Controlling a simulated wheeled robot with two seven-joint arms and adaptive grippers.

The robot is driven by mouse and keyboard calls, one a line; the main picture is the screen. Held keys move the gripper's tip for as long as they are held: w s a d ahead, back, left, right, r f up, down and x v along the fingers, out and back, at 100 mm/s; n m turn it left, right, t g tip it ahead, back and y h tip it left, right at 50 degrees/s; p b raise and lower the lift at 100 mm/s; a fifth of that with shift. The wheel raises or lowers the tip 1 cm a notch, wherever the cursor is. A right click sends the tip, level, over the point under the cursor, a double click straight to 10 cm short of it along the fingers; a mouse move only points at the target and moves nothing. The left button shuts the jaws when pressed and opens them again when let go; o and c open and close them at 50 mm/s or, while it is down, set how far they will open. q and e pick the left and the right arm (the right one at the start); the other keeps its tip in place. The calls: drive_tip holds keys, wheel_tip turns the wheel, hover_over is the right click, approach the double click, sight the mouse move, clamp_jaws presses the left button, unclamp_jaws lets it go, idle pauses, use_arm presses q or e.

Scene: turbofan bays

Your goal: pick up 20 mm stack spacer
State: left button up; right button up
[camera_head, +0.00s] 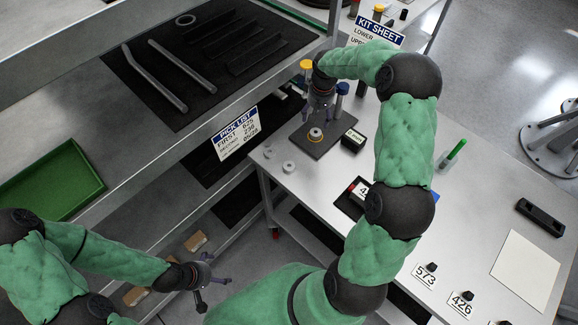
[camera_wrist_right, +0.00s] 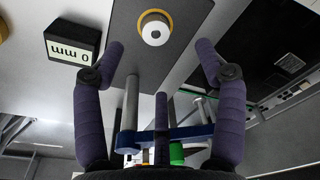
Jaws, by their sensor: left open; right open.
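A small pale ring-shaped spacer (camera_head: 316,133) sits on an orange ring on a dark plate (camera_head: 309,145) on the right-hand table. In the right wrist view the spacer (camera_wrist_right: 154,28) shows its dark centre hole, just beyond the fingertips. My right gripper (camera_head: 321,112) is open and empty above the plate; in its wrist view its two fingers (camera_wrist_right: 161,50) stand apart. Two more pale round pieces (camera_head: 268,152) (camera_head: 289,167) lie on the bare table left of the plate. No size mark is readable on any spacer. My left gripper (camera_head: 213,284) is open and empty at lower left, far from them.
A black block with a white "0 mm" label (camera_wrist_right: 72,45) stands beside the plate. Yellow-topped (camera_head: 306,65) and blue-topped (camera_head: 342,88) posts stand close to my right gripper. A pick list sign (camera_head: 236,132) stands left. Number cards (camera_head: 425,274) lie at the front right.

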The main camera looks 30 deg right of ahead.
drive_tip(key=s+a+f+m+g+p, duration=0.1)
drive_tip(key=s+a+m, duration=0.1)
drive_tip(key=a, duration=0.5)
drive_tip(key=s+a+f+m+p, duration=0.1)
drive_tip(key=s+a+f+m, duration=0.15)
drive_tip(key=a, duration=0.55)
hover_over(289, 166)
drive_tip(key=a, duration=0.1)
wheel_tip(289, 166, down, 5)
drive_tip(key=shift+r+b, duration=0.1)
drive_tip(key=shift+b, duration=0.35)
drive_tip(key=shift+d+f, duration=0.2)
drive_tip(key=shift+f, duration=0.7)
drive_tip(key=shift+d+f, duration=0.15)
drive_tip(key=shift+f, duration=0.7)
drive_tip(key=shift+d+f, duration=0.2)
drive_tip(key=shift+f, duration=0.7)
drive_tip(key=shift+c, duration=0.3)
drive_tip(key=c, duration=1.4)
